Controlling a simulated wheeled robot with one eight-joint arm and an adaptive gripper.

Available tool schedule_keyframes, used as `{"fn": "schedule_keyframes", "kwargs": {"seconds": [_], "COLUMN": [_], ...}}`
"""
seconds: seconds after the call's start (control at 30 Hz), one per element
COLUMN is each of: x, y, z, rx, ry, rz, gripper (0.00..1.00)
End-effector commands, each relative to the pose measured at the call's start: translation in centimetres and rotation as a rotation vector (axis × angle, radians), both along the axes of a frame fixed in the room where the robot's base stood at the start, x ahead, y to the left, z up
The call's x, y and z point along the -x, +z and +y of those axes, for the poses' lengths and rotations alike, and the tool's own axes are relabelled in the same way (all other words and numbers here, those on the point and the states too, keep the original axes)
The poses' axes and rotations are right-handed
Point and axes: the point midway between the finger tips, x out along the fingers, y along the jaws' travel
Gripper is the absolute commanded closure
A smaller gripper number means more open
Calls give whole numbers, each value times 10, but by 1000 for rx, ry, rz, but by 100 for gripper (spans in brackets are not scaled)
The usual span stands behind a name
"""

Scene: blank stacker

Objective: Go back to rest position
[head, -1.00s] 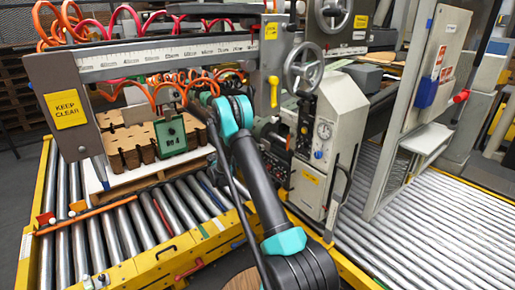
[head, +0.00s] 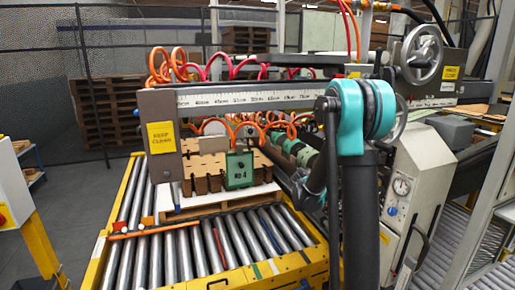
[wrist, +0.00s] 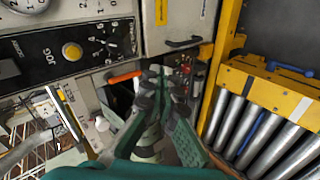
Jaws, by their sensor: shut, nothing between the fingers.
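My gripper (wrist: 160,88) shows in the wrist view, with green fingers and dark tips drawn together and nothing seen between them. It hangs in front of a machine panel with a yellow JOG button (wrist: 72,51) and a row of small controls. In the head view my arm rises at the right of centre, with a teal elbow joint in front of the machine. My gripper cannot be made out clearly there.
A roller conveyor (head: 185,262) with a yellow frame carries a pallet (head: 222,208) of brown blanks behind a green "No 4" plate (head: 239,170). A measuring beam (head: 245,97) spans above. A grey machine cabinet (head: 420,165) stands close right of my arm. Grey floor (head: 70,185) is free at left.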

Motion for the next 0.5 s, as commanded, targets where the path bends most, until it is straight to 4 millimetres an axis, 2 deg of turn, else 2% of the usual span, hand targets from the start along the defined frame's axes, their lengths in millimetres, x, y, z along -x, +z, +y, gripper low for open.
{"fn": "schedule_keyframes", "kwargs": {"seconds": [0.03, 0.27, 0.5], "x": [18, 93, 174], "y": [3, 1, -9], "z": [3, 30, 66], "rx": [-43, -258, -482], "ry": [1, 10, 18], "rz": [1, 0, -12], "gripper": [100, 100, 100]}}
